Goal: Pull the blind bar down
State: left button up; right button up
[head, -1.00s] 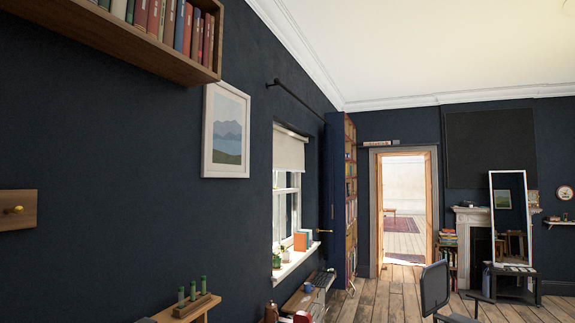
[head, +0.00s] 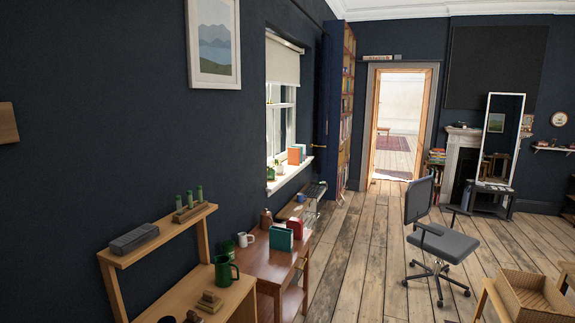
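A cream roller blind (head: 283,63) hangs over the top part of the window (head: 281,120) on the left wall. Its lower edge, where a bar would be, sits a little above the middle of the window; the bar itself is too small to make out. The window's lower panes and white sill (head: 289,177) are uncovered. Neither of my grippers shows in the head view.
A wooden desk with a raised shelf (head: 150,245) and a brown table (head: 262,262) with mugs and books stand along the left wall before the window. An office chair (head: 440,235) stands on the right. Wooden floor (head: 350,255) is clear between them. A tall bookcase (head: 342,105) stands beyond the window.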

aim_at(277, 73)
jog(key=i+l+z, duration=0.35)
jog(key=i, duration=0.25)
jog(key=i+l+z, duration=0.3)
jog(key=i, duration=0.35)
jog(key=i+z, duration=0.35)
jog(key=i, duration=0.3)
jog(key=i+j+u, duration=0.2)
jog(key=i, duration=0.35)
jog(key=i+l+u, duration=0.15)
jog(key=i, duration=0.35)
jog(key=i+u, duration=0.2)
jog(key=i, duration=0.35)
jog(key=i+l+u, duration=0.15)
jog(key=i, duration=0.35)
jog(key=i+l+u, duration=0.2)
jog(key=i, duration=0.35)
jog(key=i+l+u, duration=0.15)
jog(key=i+l, duration=0.2)
jog(key=i, duration=0.15)
